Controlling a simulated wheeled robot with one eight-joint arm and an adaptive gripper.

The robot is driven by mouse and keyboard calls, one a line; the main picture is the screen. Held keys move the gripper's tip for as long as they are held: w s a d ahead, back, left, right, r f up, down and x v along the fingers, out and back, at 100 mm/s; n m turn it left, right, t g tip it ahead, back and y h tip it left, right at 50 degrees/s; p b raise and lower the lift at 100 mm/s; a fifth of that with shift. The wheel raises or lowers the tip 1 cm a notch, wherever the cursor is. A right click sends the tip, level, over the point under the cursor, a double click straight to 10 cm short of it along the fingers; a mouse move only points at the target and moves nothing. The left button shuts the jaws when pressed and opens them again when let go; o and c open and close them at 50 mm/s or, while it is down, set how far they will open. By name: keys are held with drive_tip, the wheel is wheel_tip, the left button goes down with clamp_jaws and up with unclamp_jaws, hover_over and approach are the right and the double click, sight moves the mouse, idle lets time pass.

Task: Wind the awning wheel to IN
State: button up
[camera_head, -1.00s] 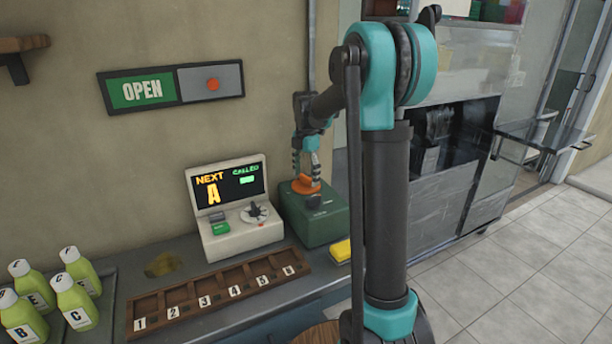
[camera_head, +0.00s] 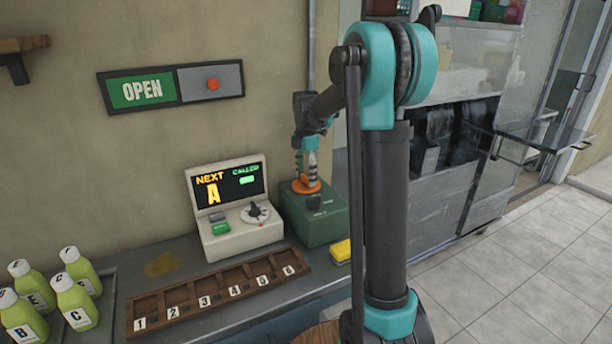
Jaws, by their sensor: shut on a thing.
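An orange wheel (camera_head: 304,187) lies on top of a dark green box (camera_head: 318,222) on the counter, against the wall. My gripper (camera_head: 306,177) points down onto the wheel from above and is shut on it. The fingers cover part of the wheel. A dark knob (camera_head: 313,201) shows on the box's front edge. No IN marking is readable from here, and the lettering on the box is too small to read.
A white console (camera_head: 238,228) with a NEXT A screen stands left of the box. A wooden rack (camera_head: 208,303) numbered 1 to 6 lies in front. Several green bottles (camera_head: 75,302) stand at far left. A yellow block (camera_head: 341,251) lies right. An OPEN sign (camera_head: 142,90) hangs above.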

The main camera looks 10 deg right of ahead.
drive_tip(key=m, duration=0.9)
drive_tip(key=shift+m, duration=0.4)
drive_tip(key=m, duration=0.4)
drive_tip(key=shift+m, duration=0.3)
drive_tip(key=m, duration=1.8)
drive_tip(key=shift+m, duration=2.2)
